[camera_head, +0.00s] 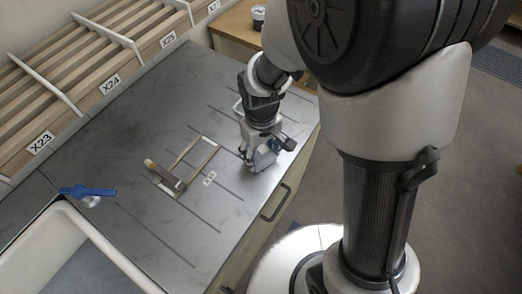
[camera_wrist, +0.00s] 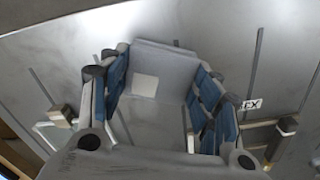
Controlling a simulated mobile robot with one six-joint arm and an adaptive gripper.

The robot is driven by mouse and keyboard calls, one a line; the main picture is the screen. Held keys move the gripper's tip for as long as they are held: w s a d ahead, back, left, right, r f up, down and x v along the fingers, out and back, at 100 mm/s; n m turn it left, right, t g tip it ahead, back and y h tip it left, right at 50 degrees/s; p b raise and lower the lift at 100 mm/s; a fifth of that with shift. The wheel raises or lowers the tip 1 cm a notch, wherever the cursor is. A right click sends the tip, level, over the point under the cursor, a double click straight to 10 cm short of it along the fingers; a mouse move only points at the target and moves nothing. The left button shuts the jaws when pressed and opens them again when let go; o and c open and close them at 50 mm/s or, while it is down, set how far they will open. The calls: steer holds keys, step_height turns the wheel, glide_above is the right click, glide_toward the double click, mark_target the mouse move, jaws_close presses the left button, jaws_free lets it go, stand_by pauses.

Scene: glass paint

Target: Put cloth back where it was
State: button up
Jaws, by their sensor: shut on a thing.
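My gripper (camera_head: 263,157) is low over the right part of the grey metal worktop (camera_head: 215,95), near its right edge. It is shut on a grey-blue piece that appears to be the cloth (camera_head: 267,156). In the wrist view the cloth (camera_wrist: 158,68) is a flat grey piece with a pale square patch, between the blue-padded fingers of my gripper (camera_wrist: 160,110). I cannot tell whether the cloth touches the worktop.
A metal frame with wooden ends (camera_head: 184,163) lies left of my gripper, with a small label beside it. A blue-handled item (camera_head: 88,191) and a white-rimmed basin (camera_head: 95,240) are at lower left. Slatted racks (camera_head: 70,70) line the back. Dark lines mark the worktop.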

steer(key=shift+f+b, duration=0.35)
steer(key=shift+f, duration=0.25)
stand_by(1.3)
steer(key=o, duration=1.2)
step_height(320, 180, up, 12)
steer(key=s+d+r+m+t, duration=0.4)
steer(key=s+d+r, duration=0.6)
steer(key=s, duration=0.3)
steer(key=shift+s+d+m+t, duration=0.25)
steer(key=shift+d+m, duration=0.2)
steer(key=shift+m, duration=0.45)
